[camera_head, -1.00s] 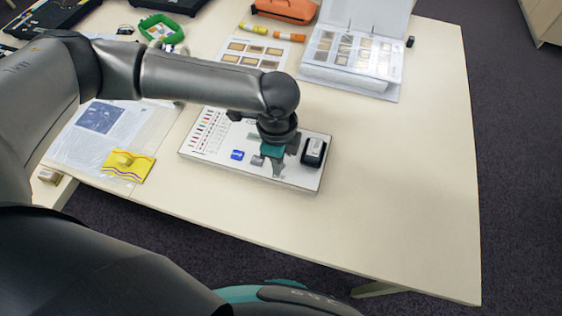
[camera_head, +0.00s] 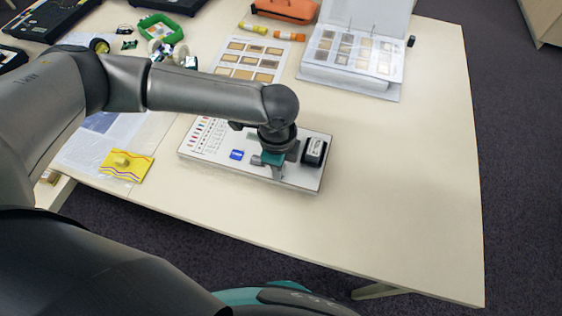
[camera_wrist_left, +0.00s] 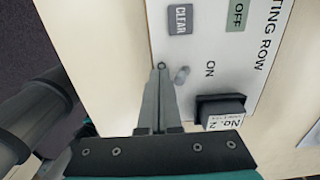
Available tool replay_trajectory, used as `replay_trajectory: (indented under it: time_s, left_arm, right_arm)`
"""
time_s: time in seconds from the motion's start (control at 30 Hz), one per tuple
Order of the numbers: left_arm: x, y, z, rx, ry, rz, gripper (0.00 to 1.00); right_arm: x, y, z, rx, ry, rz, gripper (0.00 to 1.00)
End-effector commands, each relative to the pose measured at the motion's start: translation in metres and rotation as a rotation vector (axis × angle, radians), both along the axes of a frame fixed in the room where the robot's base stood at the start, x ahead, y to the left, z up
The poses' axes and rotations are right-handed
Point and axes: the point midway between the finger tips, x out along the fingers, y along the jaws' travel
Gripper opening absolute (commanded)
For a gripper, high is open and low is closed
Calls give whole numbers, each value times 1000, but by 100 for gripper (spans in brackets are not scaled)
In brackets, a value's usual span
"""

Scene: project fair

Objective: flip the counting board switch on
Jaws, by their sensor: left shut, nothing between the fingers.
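The white counting board (camera_head: 304,181) lies flat on the table, partly hidden by my left arm. In the left wrist view its printed face (camera_wrist_left: 255,84) carries OFF and ON labels and a grey CLEAR key (camera_wrist_left: 180,20). A small metal switch lever (camera_wrist_left: 181,76) stands near the ON label, just right of my fingertips; its exact tilt is hard to tell. My left gripper (camera_head: 277,174) is over the board's near edge. In the wrist view the left gripper (camera_wrist_left: 160,68) is shut and empty, its tips close beside the lever; contact is unclear. My right gripper is not in view.
A black block (camera_head: 314,151) labelled No. 2 stands on the board's right end, close to the lever. A blue piece (camera_head: 237,155) lies left of the gripper. A sample binder (camera_head: 358,55) and a card sheet stand behind. The table's right side is clear.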

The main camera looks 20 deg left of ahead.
Motion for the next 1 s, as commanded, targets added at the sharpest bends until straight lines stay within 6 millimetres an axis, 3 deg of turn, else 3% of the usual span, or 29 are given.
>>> replay_trajectory:
  time_s: [1.0]
  left_arm:
    - [17, -1, -2, 1, -2, 0, 0]
  right_arm:
    - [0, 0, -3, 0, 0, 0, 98]
